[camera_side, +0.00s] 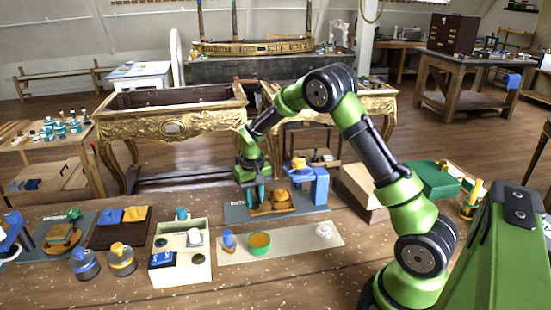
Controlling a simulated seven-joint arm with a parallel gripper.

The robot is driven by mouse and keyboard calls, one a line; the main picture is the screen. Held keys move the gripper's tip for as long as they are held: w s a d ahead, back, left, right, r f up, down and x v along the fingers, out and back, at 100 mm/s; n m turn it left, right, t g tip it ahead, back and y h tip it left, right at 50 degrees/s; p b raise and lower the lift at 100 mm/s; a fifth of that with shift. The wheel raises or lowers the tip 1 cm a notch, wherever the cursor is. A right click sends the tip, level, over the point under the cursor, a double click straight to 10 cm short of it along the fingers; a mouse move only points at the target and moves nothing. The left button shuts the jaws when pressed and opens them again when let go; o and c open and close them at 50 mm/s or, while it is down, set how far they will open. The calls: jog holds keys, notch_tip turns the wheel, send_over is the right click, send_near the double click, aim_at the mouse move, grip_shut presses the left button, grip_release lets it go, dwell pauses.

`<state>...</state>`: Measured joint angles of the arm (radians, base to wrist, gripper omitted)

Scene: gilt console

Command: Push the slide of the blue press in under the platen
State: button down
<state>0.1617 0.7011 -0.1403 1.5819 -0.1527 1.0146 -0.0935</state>
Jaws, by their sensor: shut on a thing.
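The blue press (320,187) stands on a grey-blue mat (236,214) near the middle of the bench. The platen under the head is too small to make out clearly. The slide (268,211) is a low wooden board out to the left of the column, carrying a rounded orange-brown piece (282,197). My gripper (256,203) points down at the slide's left end, its teal fingers shut on it. The exact contact is hidden by the fingers.
A wooden block (358,190) stands right of the press.

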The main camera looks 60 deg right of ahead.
jog(key=shift+s+d, duration=0.6)
jog(key=shift+d, duration=0.1)
jog(key=c, duration=0.9)
grip_release()
notch_tip(320, 180, up, 17)
